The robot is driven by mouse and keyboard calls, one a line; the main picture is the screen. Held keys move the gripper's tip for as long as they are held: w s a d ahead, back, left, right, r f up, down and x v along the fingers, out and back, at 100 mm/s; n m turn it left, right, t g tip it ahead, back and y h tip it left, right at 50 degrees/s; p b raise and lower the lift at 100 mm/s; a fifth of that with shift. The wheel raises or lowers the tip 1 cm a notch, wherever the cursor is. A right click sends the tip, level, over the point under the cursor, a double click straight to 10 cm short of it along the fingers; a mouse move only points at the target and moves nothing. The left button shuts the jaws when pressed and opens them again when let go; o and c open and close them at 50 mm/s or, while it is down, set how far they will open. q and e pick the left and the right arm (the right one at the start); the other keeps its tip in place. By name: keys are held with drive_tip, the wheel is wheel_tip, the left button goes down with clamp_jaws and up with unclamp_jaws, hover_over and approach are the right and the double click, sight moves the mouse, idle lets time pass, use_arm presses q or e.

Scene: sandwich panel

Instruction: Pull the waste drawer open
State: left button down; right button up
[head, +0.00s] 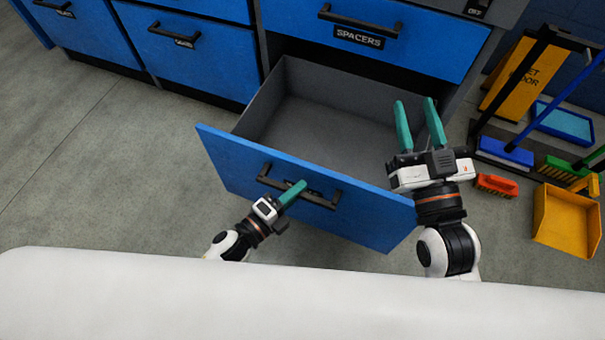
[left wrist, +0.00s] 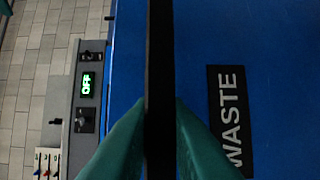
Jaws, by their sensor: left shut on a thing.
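The waste drawer (head: 360,215) has a blue front and a grey inside, and it stands well out from the cabinet. The inside (head: 320,120) looks empty. My left gripper (head: 296,190) is shut on the black bar handle (head: 325,203) of this drawer. In the left wrist view the handle (left wrist: 160,70) runs upright between the two green fingers, beside the black WASTE label (left wrist: 230,120). In the head view the label is mostly hidden by the gripper. My right gripper (head: 418,118) is open and empty, its fingers apart, over the drawer's right side.
The closed SPACERS drawer (head: 420,35) is above the open one. Other closed blue drawers (head: 200,45) are at the left. The floor at the left is clear.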

use_arm(q)
drive_tip(key=shift+s+a, duration=0.2)
drive_tip(key=shift+s, duration=0.2)
use_arm(e)
drive_tip(key=shift+f, duration=0.25)
use_arm(q)
drive_tip(key=c, duration=1.4)
unclamp_jaws()
drive_tip(key=shift+s, duration=0.1)
